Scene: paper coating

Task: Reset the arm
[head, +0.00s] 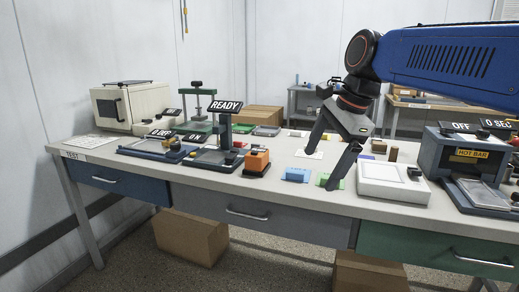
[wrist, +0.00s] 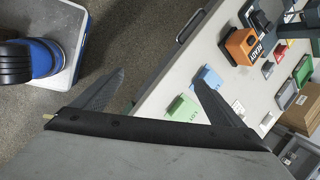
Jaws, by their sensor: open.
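My gripper (head: 318,160) hangs over the workbench (head: 148,164) at the right of centre in the head view, on my blue arm. Its two dark fingers are spread apart with nothing between them. In the wrist view my gripper (wrist: 158,92) is also open and empty, above the bench's front edge and the floor. A green block (wrist: 180,109) and a blue block (wrist: 210,78) lie on the bench near the right finger in that view. The blue block also shows in the head view (head: 296,174), left of the nearer finger.
An orange block (head: 257,161) sits left of the blue block. A white box (head: 392,180) and the hot bar machine (head: 462,154) stand to the right. A device under a READY sign (head: 226,106) stands left of centre. Cardboard boxes (head: 190,236) are under the bench.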

